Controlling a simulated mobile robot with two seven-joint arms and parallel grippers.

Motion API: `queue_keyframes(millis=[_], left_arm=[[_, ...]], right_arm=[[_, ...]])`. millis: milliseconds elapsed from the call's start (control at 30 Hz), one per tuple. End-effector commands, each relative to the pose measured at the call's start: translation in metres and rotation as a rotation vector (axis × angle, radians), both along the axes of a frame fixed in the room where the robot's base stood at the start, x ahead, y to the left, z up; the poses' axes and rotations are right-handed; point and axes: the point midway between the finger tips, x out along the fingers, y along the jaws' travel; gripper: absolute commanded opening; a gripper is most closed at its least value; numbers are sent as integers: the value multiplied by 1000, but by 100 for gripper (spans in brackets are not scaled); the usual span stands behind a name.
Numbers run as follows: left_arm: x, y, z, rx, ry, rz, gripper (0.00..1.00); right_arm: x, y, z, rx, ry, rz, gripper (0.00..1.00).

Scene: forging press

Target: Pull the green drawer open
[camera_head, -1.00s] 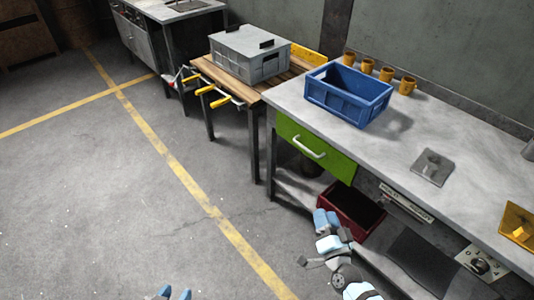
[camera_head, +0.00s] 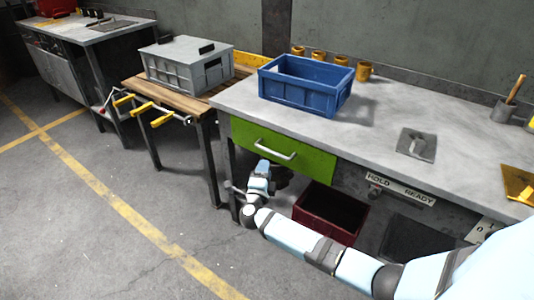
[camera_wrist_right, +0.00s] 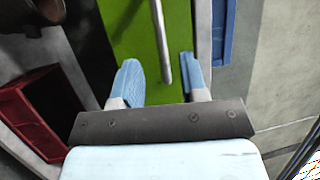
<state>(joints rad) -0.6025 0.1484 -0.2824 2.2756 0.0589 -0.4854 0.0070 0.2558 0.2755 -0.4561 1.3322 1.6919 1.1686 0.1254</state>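The green drawer (camera_head: 318,160) sits under the grey worktop at its left end, its front flush with the bench. Its pale bar handle (camera_head: 275,149) runs across the front. My right gripper (camera_head: 263,166) is just below the handle's left part. In the right wrist view the green front (camera_wrist_right: 140,30) fills the middle, and the handle (camera_wrist_right: 162,45) shows between the lines of the two blue fingers (camera_wrist_right: 160,70). The fingers are apart with nothing gripped. I cannot tell whether the fingertips reach around the handle. My left gripper is out of view.
A blue crate (camera_head: 300,92) stands on the worktop above the drawer. A wooden table with a grey crate (camera_head: 186,64) stands to the left. The floor in front is clear.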

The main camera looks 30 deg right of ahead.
Motion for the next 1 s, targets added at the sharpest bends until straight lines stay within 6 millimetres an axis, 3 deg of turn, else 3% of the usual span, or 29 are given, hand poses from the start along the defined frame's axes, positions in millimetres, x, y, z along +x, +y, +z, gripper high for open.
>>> queue_keyframes(millis=[200,400,833,867,1000], left_arm=[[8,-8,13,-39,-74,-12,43],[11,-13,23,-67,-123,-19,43],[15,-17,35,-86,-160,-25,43],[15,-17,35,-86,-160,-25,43],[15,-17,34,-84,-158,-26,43]], right_arm=[[34,-33,7,-4,-1,0,40],[54,-53,12,-4,-1,1,40],[61,-60,15,-2,0,2,40],[61,-61,15,-2,0,2,38],[61,-60,15,-2,0,2,5]])
